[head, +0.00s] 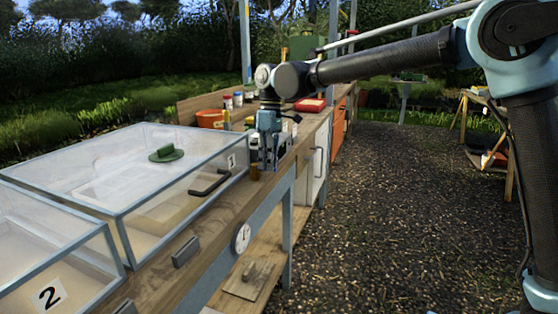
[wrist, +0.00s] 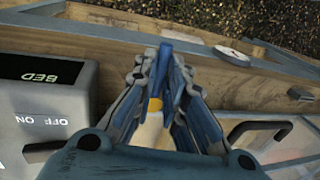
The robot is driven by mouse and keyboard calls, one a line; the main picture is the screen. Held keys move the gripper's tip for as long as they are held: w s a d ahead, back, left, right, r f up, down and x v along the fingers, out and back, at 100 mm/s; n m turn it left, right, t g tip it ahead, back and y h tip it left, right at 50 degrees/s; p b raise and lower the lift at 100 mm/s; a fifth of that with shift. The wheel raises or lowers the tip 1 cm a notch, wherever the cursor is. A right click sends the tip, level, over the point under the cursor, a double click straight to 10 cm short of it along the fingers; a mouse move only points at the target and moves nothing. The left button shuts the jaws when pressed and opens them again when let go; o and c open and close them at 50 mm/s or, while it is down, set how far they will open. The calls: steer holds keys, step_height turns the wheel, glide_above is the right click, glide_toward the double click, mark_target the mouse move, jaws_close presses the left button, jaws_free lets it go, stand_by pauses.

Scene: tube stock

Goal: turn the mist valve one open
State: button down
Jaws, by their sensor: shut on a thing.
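My gripper (head: 268,168) points down over the front part of the wooden bench, just past the numbered 1 clear case. It also shows in the wrist view (wrist: 163,60), its fingers drawn together around a narrow blue piece that looks like the valve's lever. A yellowish, brass-like valve body (wrist: 155,105) shows between and below the fingers; it also shows in the head view (head: 254,172) beside the fingertips. The fingers hide most of the valve, so I cannot tell the lever's exact angle.
A grey switch box (wrist: 45,105) marked BED, ON and OFF stands left of the gripper in the wrist view. The clear case (head: 130,212) has a black handle (head: 210,183) close by. A round dial (head: 241,237) is on the bench front. Gravel to the right is open.

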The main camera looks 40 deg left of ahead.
steer(key=shift+w, duration=0.1)
stand_by(0.3)
steer(key=c, duration=1.7)
jaws_free()
steer(key=shift+o, duration=0.2)
step_height(320, 180, up, 12)
steer(key=w, duration=0.2)
steer(key=shift+w+a+f, duration=0.15)
steer(key=shift+w+a, duration=0.05)
steer(key=shift+a, duration=0.15)
